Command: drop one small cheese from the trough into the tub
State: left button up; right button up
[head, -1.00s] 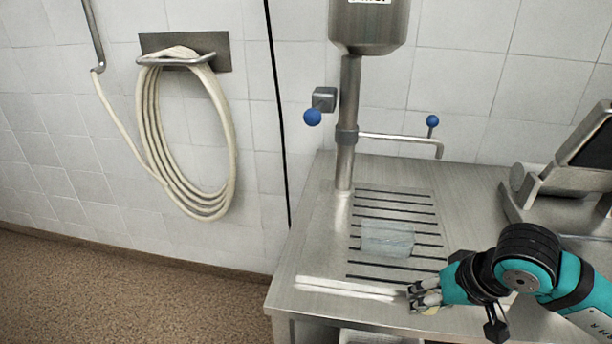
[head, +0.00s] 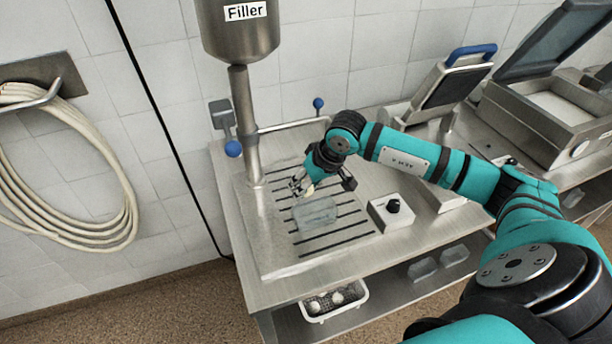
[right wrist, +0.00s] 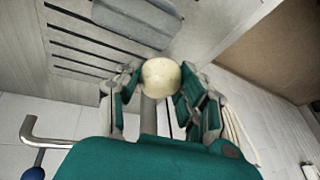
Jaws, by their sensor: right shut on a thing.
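My right gripper (head: 302,188) is shut on a small cheese (right wrist: 161,78), a pale yellow round piece held between the fingers in the right wrist view. In the head view the gripper is above the slotted drain area, close to the back edge of the clear tub (head: 316,214). The tub stands on the slots, and part of it shows in the right wrist view (right wrist: 140,14). A white perforated trough (head: 343,309) with pale round cheeses in it sits on the lower shelf. My left gripper is not in view.
The steel filler (head: 240,25) and its pipe rise left of the tub. A white box with a black knob (head: 392,212) stands to the right. More clear tubs (head: 424,269) are on the lower shelf. Machines stand at the back right; bare slots (head: 335,238) lie in front of the tub.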

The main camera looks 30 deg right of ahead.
jog(key=shift+w+a+f, duration=0.1)
jog(key=shift+a+f, duration=0.1)
jog(key=shift+f, duration=0.45)
notch_tip(320, 180, down, 5)
jog(key=b, duration=0.3)
jog(key=shift+d+r, duration=0.1)
jog(key=shift+r, duration=0.05)
jog(key=shift+f+b, duration=0.35)
jog(key=shift+b, duration=0.1)
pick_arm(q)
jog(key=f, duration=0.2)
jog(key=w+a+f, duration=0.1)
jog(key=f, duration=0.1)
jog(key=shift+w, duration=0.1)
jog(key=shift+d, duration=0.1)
pick_arm(e)
jog(key=shift+r, duration=0.1)
jog(key=o, duration=1.6)
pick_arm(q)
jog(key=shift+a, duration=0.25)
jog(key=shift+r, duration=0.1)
